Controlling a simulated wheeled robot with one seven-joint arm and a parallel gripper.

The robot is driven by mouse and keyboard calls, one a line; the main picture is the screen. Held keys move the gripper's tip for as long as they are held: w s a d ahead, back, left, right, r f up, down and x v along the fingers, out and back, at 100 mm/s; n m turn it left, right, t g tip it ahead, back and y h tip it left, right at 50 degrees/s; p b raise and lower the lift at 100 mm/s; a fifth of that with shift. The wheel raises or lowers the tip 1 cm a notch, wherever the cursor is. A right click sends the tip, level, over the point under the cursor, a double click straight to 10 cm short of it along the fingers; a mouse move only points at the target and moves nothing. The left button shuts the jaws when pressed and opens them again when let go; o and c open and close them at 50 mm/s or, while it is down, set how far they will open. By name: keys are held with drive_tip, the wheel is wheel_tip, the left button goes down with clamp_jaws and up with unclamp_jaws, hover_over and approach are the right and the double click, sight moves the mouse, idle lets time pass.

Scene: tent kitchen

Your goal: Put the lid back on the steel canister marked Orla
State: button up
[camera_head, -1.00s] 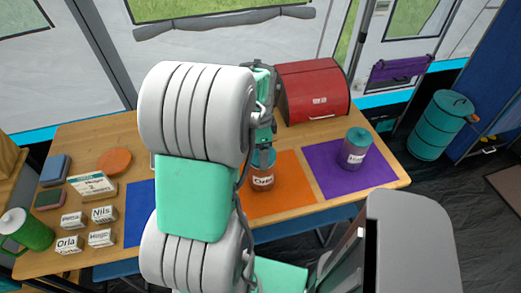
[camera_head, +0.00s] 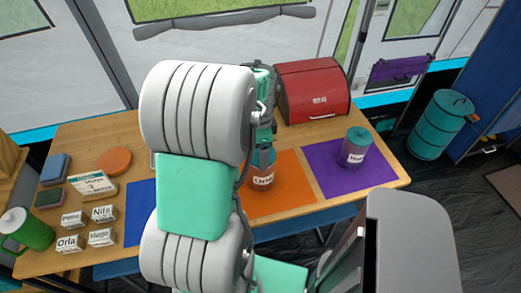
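A small canister (camera_head: 262,183) stands on the orange mat (camera_head: 297,178). Its white label looks like Orla, but the letters are too small to be sure. A teal part, perhaps its lid, shows at its top; I cannot tell whether it sits on the rim. My gripper (camera_head: 263,146) is directly above this canister, mostly hidden behind my arm. I cannot see whether its fingers are open or shut. A second canister (camera_head: 353,153), with a teal lid (camera_head: 358,134) on top, stands on the purple mat (camera_head: 380,172).
A red bread box (camera_head: 312,90) stands behind the mats. A blue mat (camera_head: 140,210) is partly hidden by my arm. A teal barrel (camera_head: 440,125) stands off the table's right end.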

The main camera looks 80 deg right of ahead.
idle(0.4)
drive_tip(key=o, duration=1.2)
drive_tip(key=shift+r+p, duration=2.7)
drive_tip(key=shift+r, duration=0.85)
clamp_jaws()
